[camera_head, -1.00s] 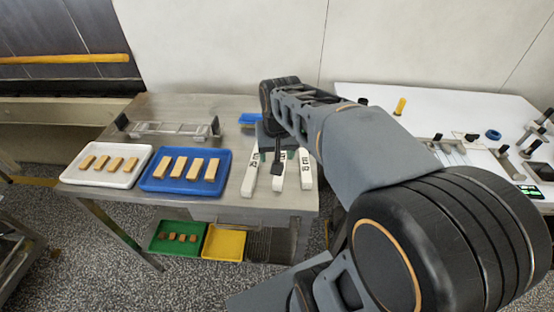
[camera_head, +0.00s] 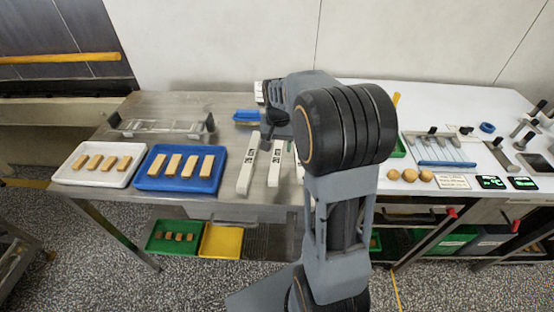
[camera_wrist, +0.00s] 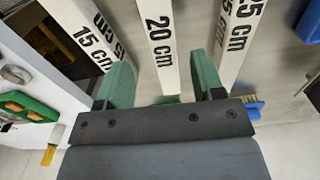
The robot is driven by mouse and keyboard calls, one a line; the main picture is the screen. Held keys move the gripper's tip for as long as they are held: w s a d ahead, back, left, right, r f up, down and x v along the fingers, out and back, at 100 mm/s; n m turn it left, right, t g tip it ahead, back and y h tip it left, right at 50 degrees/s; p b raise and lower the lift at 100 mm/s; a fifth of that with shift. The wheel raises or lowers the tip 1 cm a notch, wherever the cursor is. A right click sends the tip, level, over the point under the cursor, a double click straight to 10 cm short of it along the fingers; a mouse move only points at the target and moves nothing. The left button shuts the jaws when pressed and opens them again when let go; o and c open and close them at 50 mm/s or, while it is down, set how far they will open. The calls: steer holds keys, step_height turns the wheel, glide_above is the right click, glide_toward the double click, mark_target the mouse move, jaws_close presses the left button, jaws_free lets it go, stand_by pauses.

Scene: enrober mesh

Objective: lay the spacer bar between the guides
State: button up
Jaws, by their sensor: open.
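Three white spacer bars lie side by side on the steel table. In the wrist view they are the 15 cm bar (camera_wrist: 88,35), the 20 cm bar (camera_wrist: 157,42) and a bar whose label ends in 5 cm (camera_wrist: 238,35). In the head view the left bar (camera_head: 247,165) and middle bar (camera_head: 274,168) show; my arm partly hides the third. My gripper (camera_wrist: 160,64) is open, its green fingers on either side of the 20 cm bar's end in the picture. I cannot tell whether they reach down around it. A metal frame with dark end posts (camera_head: 160,127), perhaps the guides, stands at the back left.
A white tray (camera_head: 62,175) and a blue tray (camera_head: 146,184) of biscuit bars stand left of the spacers. A blue brush (camera_head: 247,117) lies behind them. A white worktop (camera_head: 440,105) with tools and several round pieces is at right.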

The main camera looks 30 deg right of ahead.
mark_target(277, 155)
steer(key=shift+a+f, duration=0.2)
steer(key=shift+f, duration=2.55)
steer(key=c, duration=1.1)
steer(key=shift+r, duration=0.1)
steer(key=shift+c, duration=0.2)
